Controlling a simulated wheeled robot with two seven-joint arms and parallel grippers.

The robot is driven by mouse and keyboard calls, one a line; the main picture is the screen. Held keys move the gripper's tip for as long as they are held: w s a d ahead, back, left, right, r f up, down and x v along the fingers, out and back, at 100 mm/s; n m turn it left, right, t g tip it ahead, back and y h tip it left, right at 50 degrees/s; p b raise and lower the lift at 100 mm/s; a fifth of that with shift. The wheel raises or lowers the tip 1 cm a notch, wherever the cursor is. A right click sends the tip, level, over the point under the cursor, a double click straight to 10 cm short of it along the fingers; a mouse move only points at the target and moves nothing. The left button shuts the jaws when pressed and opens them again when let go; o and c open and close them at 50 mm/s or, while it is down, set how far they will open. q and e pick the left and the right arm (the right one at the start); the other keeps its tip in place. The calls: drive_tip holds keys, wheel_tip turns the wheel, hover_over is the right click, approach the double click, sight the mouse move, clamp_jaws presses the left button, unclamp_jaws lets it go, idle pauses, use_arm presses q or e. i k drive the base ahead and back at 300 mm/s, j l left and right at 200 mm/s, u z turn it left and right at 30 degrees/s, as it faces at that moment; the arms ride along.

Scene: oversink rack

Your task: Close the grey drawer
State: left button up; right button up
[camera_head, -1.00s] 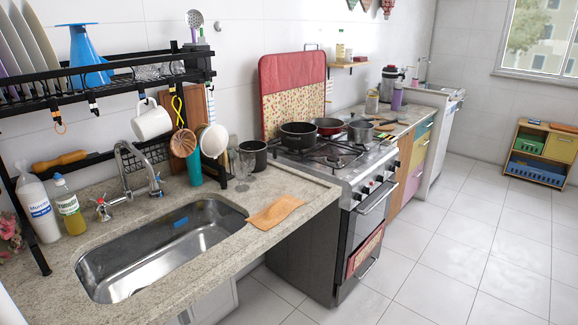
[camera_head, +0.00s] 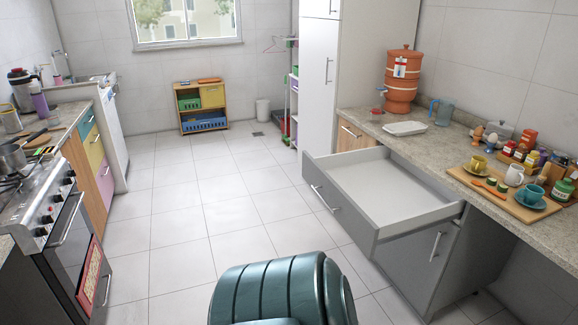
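The grey drawer (camera_head: 346,222) is on the right side of the head view, under the right-hand counter. It is pulled far out, and its white inside looks empty. Its front panel has a metal bar handle (camera_head: 324,199) and faces left toward the open floor. Neither of my grippers is in view, so nothing of mine is seen touching the drawer.
The counter (camera_head: 398,143) above the drawer holds an orange clay water filter (camera_head: 402,82), a white tray (camera_head: 405,128) and a wooden board (camera_head: 500,198) with cups. The stove (camera_head: 45,205) stands at left. The tiled floor (camera_head: 205,185) between is clear.

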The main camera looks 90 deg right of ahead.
sight(378, 196)
drive_tip(key=z, duration=3.1)
